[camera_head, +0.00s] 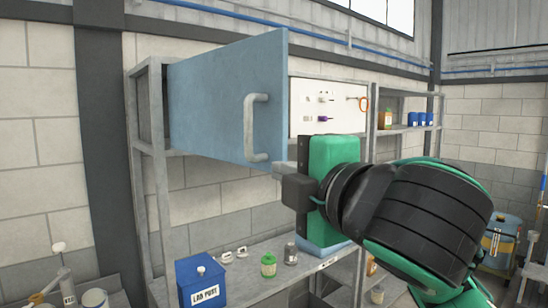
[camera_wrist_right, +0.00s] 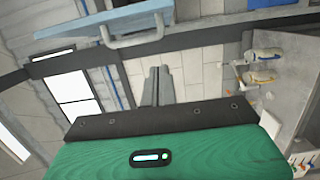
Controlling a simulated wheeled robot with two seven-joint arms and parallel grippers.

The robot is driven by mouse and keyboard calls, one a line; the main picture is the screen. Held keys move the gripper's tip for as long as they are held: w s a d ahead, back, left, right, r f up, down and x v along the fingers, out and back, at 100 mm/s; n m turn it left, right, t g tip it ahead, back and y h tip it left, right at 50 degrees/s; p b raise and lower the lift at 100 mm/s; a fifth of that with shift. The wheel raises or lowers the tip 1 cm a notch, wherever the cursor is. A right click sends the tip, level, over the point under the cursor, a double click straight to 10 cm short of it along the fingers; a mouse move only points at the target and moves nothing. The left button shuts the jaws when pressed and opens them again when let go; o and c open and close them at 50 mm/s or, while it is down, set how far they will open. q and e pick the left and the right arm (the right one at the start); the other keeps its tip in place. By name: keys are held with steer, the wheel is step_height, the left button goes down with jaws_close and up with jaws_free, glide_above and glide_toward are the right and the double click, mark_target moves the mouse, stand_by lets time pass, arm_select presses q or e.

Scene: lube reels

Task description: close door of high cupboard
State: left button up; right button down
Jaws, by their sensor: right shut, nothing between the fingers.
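The cupboard door (camera_head: 215,100) is a flat blue panel on the high grey cupboard frame (camera_head: 158,150). It stands open, swung out, with its pale curved handle (camera_head: 251,128) facing the camera. My right gripper (camera_head: 283,168) is just right of the door's lower free edge, below the handle level. I cannot tell whether it touches the door. In the right wrist view its two grey fingers (camera_wrist_right: 158,85) are together, with nothing between them. The handle (camera_wrist_right: 140,38) shows there at the top left, apart from the fingers. My left gripper is out of view.
Below is a grey shelf (camera_head: 262,275) with a blue box (camera_head: 200,281), a green bottle (camera_head: 268,265) and small parts. A shelf at right holds blue containers (camera_head: 420,119).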

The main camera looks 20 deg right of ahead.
steer(key=p, duration=0.5)
glide_toward(264, 155)
steer(key=w+a, duration=0.2)
steer(key=a, duration=0.1)
steer(key=w+a, duration=0.1)
steer(key=shift+w+a+r, duration=0.35)
steer(key=shift+a, duration=0.05)
steer(key=w+d+p, duration=0.2)
steer(key=d, duration=0.1)
steer(key=shift+f, duration=0.2)
steer(key=shift+d, duration=0.35)
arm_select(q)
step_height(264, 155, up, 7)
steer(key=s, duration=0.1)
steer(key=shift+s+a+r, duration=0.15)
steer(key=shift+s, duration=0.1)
arm_select(e)
steer(key=shift+w+a, duration=0.1)
steer(key=shift+a, duration=0.1)
steer(key=shift+d+f, duration=0.1)
steer(key=shift+d, duration=0.05)
